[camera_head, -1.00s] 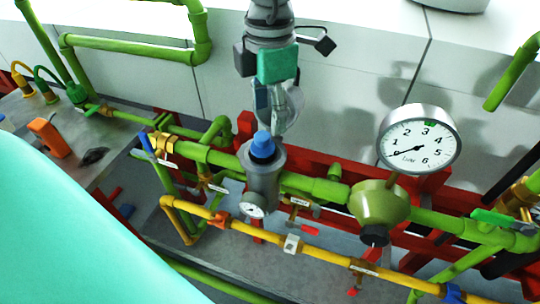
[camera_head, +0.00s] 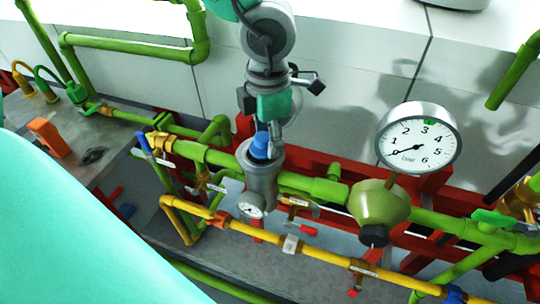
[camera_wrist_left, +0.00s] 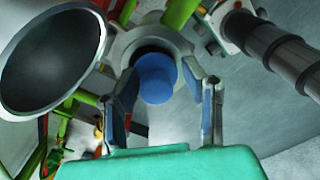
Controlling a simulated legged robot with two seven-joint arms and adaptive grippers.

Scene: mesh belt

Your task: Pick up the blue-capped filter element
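The blue-capped filter element shows its blue cap (camera_head: 260,147) at the top of a grey cylindrical housing (camera_head: 262,185) on the green pipe. The rest of the element is hidden in the housing. My left gripper (camera_head: 271,134) is right above the cap, its fingers pointing down at it. In the left wrist view the blue cap (camera_wrist_left: 156,79) lies between the two spread fingers of the left gripper (camera_wrist_left: 161,84). Gaps show on both sides, so the gripper looks open and not clamped on the cap. My right gripper is not in view.
A large pressure gauge (camera_head: 417,143) stands on the pipe to the right. A small gauge (camera_head: 251,210) sits on the housing front. Green pipes, a yellow pipe (camera_head: 325,253) with valves, and red frame beams (camera_head: 330,170) surround the housing. A pale wall (camera_head: 345,85) stands behind.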

